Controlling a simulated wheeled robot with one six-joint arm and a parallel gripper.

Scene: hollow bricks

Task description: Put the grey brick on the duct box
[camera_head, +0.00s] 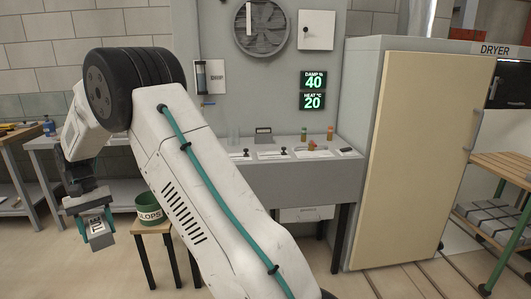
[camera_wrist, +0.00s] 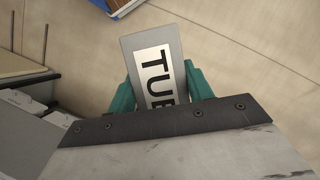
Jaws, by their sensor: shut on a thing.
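The grey brick (camera_head: 99,241) is a small grey block with a white label and dark letters. In the wrist view, the grey brick (camera_wrist: 137,42) shows the letters "TUB", the rest hidden by my gripper. My gripper (camera_head: 96,221) has teal fingers closed on its two sides and holds it in the air at the lower left of the head view. In the wrist view, my gripper (camera_wrist: 160,92) has one finger on each side of the brick. I cannot make out which thing is the duct box.
A green "SLOPS" bucket (camera_head: 150,207) stands on a wooden stool (camera_head: 152,230), right of the held brick. A grey counter (camera_head: 300,182) with small items is behind my arm. A tall dryer cabinet (camera_head: 415,160) stands at right. A blue thing (camera_wrist: 116,5) shows at the wrist view's top.

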